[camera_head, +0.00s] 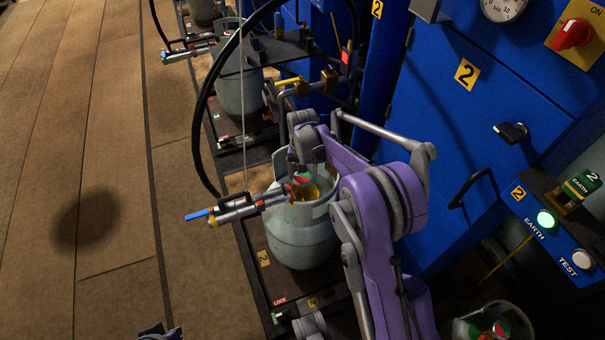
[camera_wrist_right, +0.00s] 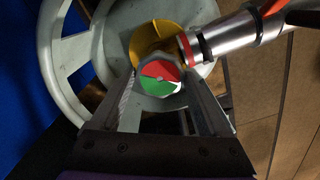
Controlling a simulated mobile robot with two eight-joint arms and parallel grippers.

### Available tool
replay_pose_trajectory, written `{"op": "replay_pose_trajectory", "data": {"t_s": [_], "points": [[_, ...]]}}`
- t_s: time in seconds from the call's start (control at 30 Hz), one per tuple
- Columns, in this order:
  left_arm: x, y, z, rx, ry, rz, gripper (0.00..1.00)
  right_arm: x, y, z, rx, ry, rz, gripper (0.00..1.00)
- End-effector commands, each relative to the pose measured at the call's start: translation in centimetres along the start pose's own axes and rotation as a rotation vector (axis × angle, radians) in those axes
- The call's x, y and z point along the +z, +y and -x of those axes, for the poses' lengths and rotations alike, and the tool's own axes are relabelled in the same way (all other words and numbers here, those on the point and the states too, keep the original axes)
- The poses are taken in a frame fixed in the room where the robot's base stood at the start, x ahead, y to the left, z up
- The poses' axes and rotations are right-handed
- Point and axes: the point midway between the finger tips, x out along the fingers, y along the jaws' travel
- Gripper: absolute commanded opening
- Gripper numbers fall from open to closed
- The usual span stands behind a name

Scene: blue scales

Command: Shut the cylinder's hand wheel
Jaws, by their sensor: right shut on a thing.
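The grey gas cylinder (camera_head: 300,245) stands upright on a scale platform, its collar around a brass-yellow valve (camera_wrist_right: 150,42). The hand wheel (camera_wrist_right: 158,76), with a red and green top, sits on the valve; it also shows in the head view (camera_head: 302,178). My right gripper (camera_wrist_right: 163,92) reaches down from above and is shut on the hand wheel, one finger on each side. In the head view the right gripper (camera_head: 303,165) is partly covered by its own arm. A small part of what appears to be my left gripper (camera_head: 160,333) shows at the bottom edge; its jaws cannot be made out.
A silver filling head (camera_head: 240,207) with a black hose is joined to the valve from the left. A blue cabinet (camera_head: 480,120) with knobs stands close on the right. Another cylinder (camera_head: 240,93) is behind; one more (camera_head: 495,322) is at bottom right. The floor left is clear.

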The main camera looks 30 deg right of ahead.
Motion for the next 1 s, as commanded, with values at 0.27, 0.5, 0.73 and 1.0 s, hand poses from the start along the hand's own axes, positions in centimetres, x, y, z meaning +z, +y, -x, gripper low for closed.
{"op": "replay_pose_trajectory", "data": {"t_s": [0.27, 0.5, 0.73, 1.0], "points": [[0.01, 0.0, -0.05, 0.0, 0.0, 0.0, 0.0, -0.03, 0.0, 0.03, 0.0, 0.001, -0.263, 0.23], [0.03, 0.0, -0.12, 0.0, 0.0, 0.0, 0.0, -0.04, -0.01, 0.03, 0.0, 0.001, -0.486, 0.23], [0.05, 0.0, -0.18, 0.0, -0.001, 0.0, 0.0, -0.05, -0.02, 0.04, 0.0, 0.001, -0.669, 0.23], [0.06, 0.0, -0.23, 0.0, -0.001, 0.0, 0.0, -0.05, -0.03, 0.04, 0.0, 0.001, -0.81, 0.23]]}}
